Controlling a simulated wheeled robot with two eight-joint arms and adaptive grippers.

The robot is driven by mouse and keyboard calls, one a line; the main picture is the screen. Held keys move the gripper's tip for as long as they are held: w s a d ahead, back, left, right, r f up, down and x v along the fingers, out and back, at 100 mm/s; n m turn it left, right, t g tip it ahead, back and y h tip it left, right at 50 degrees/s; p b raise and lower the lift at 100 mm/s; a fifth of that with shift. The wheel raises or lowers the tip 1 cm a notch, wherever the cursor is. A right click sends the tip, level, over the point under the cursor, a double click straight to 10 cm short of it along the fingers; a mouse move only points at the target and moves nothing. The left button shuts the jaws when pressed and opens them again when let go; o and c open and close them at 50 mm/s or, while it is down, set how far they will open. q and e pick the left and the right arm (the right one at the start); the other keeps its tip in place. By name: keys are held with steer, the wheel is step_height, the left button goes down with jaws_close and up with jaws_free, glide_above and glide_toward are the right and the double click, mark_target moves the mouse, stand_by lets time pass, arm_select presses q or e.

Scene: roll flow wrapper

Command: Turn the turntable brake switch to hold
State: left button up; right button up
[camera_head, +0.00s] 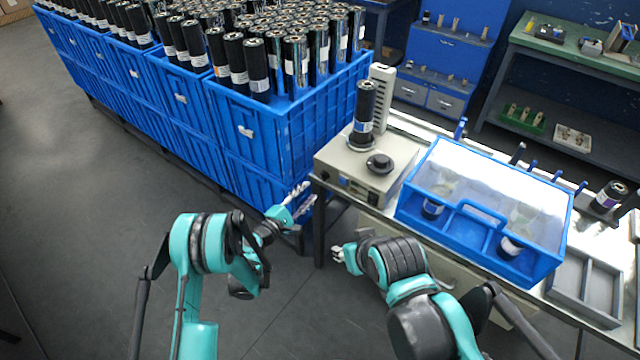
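The turntable unit (330,158) is a beige box on the near left end of the workbench. A black roll (363,112) with a pale label stands upright on its turntable at the back. A black round knob (379,163) sits on its top at the front right. Small dark controls (357,188) show on its front face; the brake switch and its setting are too small to tell. My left gripper (303,198) is left of and below the unit, apart from it, fingers spread and empty. My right gripper (339,254) is below the unit, near the bench front; its opening is unclear.
Blue crates (290,130) packed with upright black rolls stand at the left. A blue tray with a clear cover (490,190) is right of the unit. A grey divided tray (585,285) lies at the lower right. Open floor (90,230) is at the left.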

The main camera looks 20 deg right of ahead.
mark_target(323, 179)
arm_select(q)
steer(key=p+x, duration=0.1)
steer(key=x, duration=0.2)
steer(key=shift+d+f, duration=0.1)
steer(key=shift+d, duration=0.05)
steer(key=b+x, duration=0.1)
steer(key=x, duration=0.2)
steer(key=shift+w+d+f, duration=0.2)
steer(key=shift+d, duration=0.05)
steer(key=shift+w+d+r, duration=0.1)
steer(key=shift+w+d, duration=0.2)
jaws_close()
